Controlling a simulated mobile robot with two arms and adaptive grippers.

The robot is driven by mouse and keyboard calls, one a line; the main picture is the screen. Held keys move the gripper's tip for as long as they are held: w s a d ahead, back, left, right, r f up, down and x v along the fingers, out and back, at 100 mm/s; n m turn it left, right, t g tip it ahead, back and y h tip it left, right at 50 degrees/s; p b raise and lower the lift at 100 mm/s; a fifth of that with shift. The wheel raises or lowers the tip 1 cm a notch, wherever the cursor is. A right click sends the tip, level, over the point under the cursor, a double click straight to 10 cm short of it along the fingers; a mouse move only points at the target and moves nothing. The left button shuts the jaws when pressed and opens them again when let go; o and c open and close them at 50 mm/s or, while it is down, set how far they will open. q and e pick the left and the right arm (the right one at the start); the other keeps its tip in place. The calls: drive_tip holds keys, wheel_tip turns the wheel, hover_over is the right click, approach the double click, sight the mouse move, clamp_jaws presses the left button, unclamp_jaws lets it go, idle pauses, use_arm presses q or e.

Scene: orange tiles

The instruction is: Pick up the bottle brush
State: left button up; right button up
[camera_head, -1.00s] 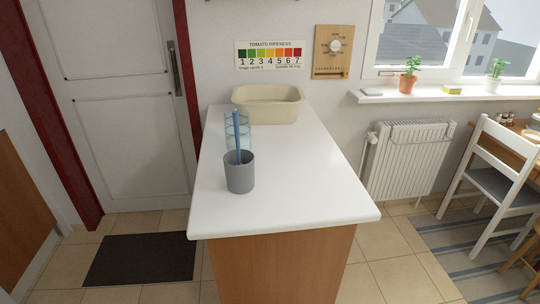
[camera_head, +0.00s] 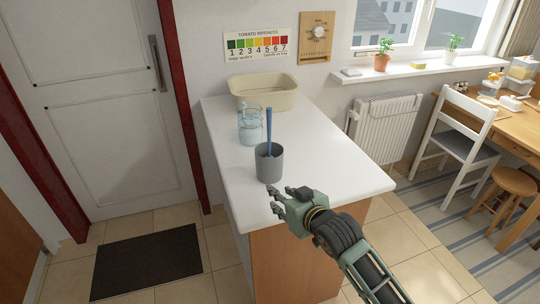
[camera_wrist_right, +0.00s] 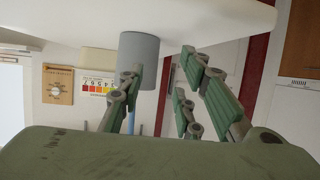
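The bottle brush shows as a blue handle (camera_head: 268,130) standing upright out of a grey cup (camera_head: 269,166) on the white counter (camera_head: 322,165). Its lower end is hidden inside the cup. My right gripper (camera_head: 281,201) is open and empty in front of the counter's near edge, a little nearer to me than the cup. In the right wrist view, the picture is turned over; the grey cup (camera_wrist_right: 140,60) shows beyond the spread fingers of my right gripper (camera_wrist_right: 158,82). A bit of blue handle (camera_wrist_right: 158,116) shows below it there. My left gripper is not in view.
Clear glasses (camera_head: 249,128) stand just behind the cup. A cream basin (camera_head: 262,92) sits at the counter's back. The counter's right side is bare. A radiator (camera_head: 385,128) and a white chair (camera_head: 456,152) stand to the right.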

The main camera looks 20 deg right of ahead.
sight(270, 119)
drive_tip(key=w+d+r+t, duration=0.3)
drive_tip(key=w+r+t, duration=0.2)
drive_tip(key=w+r, duration=0.85)
drive_tip(key=w+p, duration=0.1)
drive_tip(key=w+a, duration=0.1)
drive_tip(key=w+r+p, duration=0.1)
drive_tip(key=shift+w+a+y+p, duration=0.25)
drive_tip(key=shift+y+p, duration=0.05)
drive_tip(key=shift+y, duration=0.1)
drive_tip(key=shift+w+a+f+g, duration=0.1)
drive_tip(key=shift+w+g, duration=0.2)
drive_tip(key=shift+w, duration=0.05)
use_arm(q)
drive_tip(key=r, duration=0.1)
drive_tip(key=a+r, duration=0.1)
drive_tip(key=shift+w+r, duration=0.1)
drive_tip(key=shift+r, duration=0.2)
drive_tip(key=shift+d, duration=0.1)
use_arm(e)
drive_tip(key=shift+c, duration=0.6)
clamp_jaws()
